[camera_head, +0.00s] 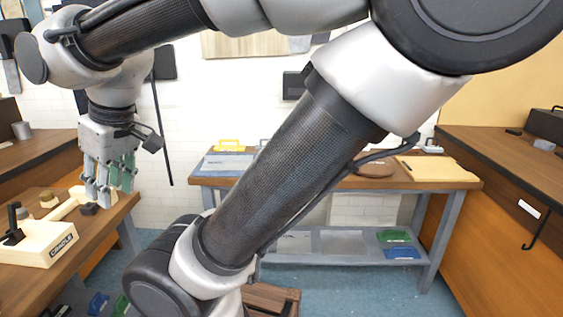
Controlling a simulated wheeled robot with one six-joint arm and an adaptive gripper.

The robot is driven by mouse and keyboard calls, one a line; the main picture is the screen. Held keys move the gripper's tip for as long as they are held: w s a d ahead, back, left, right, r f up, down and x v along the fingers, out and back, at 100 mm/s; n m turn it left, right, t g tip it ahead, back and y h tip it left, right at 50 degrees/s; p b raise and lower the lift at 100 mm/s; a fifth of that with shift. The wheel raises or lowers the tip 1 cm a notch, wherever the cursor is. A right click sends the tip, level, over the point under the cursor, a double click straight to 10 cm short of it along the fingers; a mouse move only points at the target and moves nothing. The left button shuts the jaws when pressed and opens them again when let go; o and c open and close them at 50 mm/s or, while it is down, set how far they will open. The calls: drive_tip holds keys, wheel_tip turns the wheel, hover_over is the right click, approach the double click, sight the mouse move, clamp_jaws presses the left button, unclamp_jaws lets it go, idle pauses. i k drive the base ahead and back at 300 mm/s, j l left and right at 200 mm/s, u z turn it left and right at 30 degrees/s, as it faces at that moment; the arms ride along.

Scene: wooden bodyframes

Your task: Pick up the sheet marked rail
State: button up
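No marking that reads "rail" can be made out. A blue-grey flat sheet (227,164) with small print lies at the left of the back table, partly hidden by my arm. A grey sheet (342,242) lies on that table's lower shelf, beside another printed piece partly behind my arm. My gripper (109,190) hangs fingers-down at the left, over the left bench. Its fingers look spread, with nothing seen between them. It is well apart from the sheets.
The back table (455,178) also holds a tan board (425,170) and a brown disc (376,169). Green (394,236) and blue (402,253) pieces lie on its shelf. A cream block marked CRADLE (40,240) sits on the left bench.

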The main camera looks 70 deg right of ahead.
sight(228, 161)
drive_tip(key=l+z, duration=0.1)
drive_tip(key=z, duration=0.4)
drive_tip(key=i+z, duration=0.15)
drive_tip(key=z, duration=0.3)
drive_tip(key=l+z, duration=0.1)
drive_tip(key=z, duration=0.4)
drive_tip(key=i+z, duration=0.15)
drive_tip(key=z, duration=0.3)
drive_tip(key=i+z, duration=0.1)
drive_tip(key=i, duration=0.35)
